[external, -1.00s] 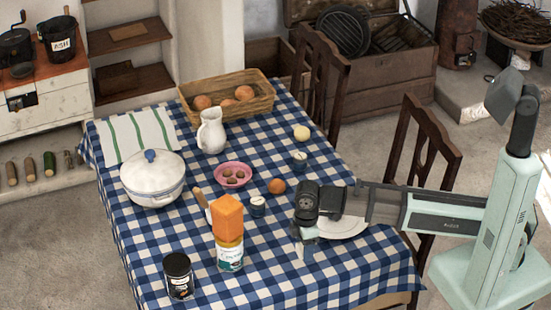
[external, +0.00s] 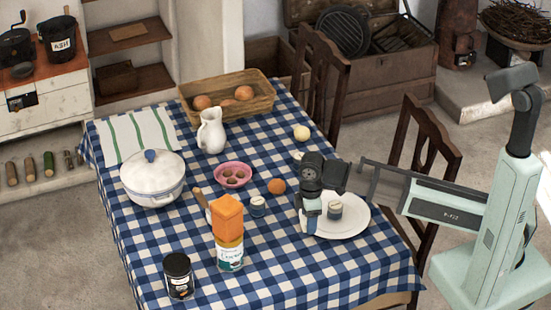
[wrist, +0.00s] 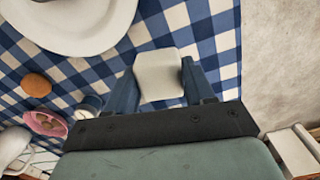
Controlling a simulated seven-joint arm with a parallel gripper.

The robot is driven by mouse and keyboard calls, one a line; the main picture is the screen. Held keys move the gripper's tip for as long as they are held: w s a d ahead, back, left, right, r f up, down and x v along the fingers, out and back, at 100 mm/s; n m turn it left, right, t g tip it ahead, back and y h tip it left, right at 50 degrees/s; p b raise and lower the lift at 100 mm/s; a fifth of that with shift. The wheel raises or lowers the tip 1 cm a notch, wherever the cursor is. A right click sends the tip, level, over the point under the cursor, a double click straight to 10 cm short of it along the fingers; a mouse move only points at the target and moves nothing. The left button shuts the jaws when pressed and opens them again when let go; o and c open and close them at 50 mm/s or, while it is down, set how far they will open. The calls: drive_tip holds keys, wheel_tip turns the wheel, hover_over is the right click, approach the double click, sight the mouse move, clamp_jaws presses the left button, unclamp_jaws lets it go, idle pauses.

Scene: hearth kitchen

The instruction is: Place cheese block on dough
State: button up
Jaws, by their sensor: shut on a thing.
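My gripper (external: 321,214) hangs over the left part of the white plate. In the wrist view its blue fingers (wrist: 158,76) are shut on a pale, rounded off-white block (wrist: 160,72), held above the cloth. This block may be the cheese; in the external view I cannot make it out clearly. An orange block (external: 228,214) sits on top of a labelled can (external: 229,253) at the front. A pale yellowish round lump (external: 301,133) lies near the far right side; I cannot tell whether it is the dough.
The white plate (external: 355,228) lies near the right edge and shows in the wrist view (wrist: 90,35). An orange round item (external: 276,186), a small blue cup (external: 258,207) and a pink bowl (external: 232,182) lie left of my gripper. A white pot (external: 152,181) and dark tin (external: 179,276) stand further left.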

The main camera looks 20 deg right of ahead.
drive_tip(key=w+d+r+m, duration=0.1)
drive_tip(key=w+d+m, duration=0.1)
drive_tip(key=w+d, duration=0.9)
drive_tip(key=w+d+r+m, duration=0.1)
drive_tip(key=w+d+m, duration=0.3)
drive_tip(key=w, duration=1.3)
drive_tip(key=w+d+r+m, duration=0.1)
drive_tip(key=w+d, duration=0.7)
drive_tip(key=w, duration=0.6)
wheel_tip(320, 180, up, 2)
hover_over(302, 127)
drive_tip(key=shift+f, duration=5)
drive_tip(key=o, duration=1.1)
drive_tip(key=shift+f, duration=0.1)
wheel_tip(302, 127, up, 12)
drive_tip(key=shift+r, duration=0.15)
drive_tip(key=shift+d, duration=0.1)
